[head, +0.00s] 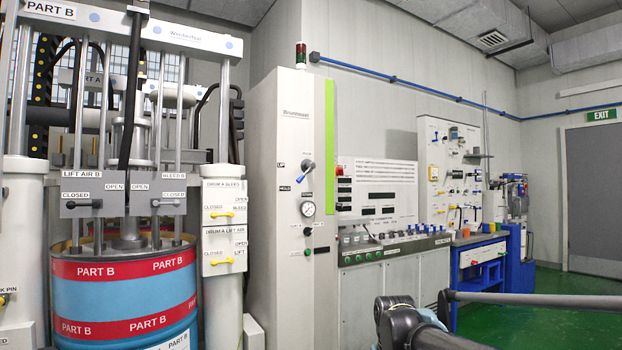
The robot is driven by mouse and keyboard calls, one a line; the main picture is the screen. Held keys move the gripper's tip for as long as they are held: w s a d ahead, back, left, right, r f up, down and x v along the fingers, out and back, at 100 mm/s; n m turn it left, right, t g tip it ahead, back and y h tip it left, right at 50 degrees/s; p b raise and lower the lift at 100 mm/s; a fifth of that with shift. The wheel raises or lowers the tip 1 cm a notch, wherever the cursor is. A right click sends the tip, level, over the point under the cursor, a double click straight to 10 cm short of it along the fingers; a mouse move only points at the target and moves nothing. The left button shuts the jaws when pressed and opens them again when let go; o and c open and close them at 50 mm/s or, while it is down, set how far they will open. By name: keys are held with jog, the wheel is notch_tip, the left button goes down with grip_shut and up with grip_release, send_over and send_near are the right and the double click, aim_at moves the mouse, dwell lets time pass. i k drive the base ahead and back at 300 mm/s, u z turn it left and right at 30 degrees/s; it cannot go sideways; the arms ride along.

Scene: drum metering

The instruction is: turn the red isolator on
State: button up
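No isolator can be made out with certainty at this size. A small red fitting (340,171) sits at the upper left edge of the console panel beside the tall cabinet. A small yellow plate (433,173) is mounted on the white wall board further back; any handle on it is too small to tell. My gripper is not in view. Only dark links of my arm show at the lower right, in front of the console and floor.
A blue drum with red PART B bands (122,292) stands under a press at left. The tall cabinet (280,220) has a lever and gauge. The control console (385,250) and a blue bench (478,270) line the wall. Green floor (560,318) is open at right.

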aim_at(340, 171)
jog(key=k, duration=1.25)
jog(key=z, duration=0.8)
jog(key=i, duration=2.05)
jog(key=u, duration=0.65)
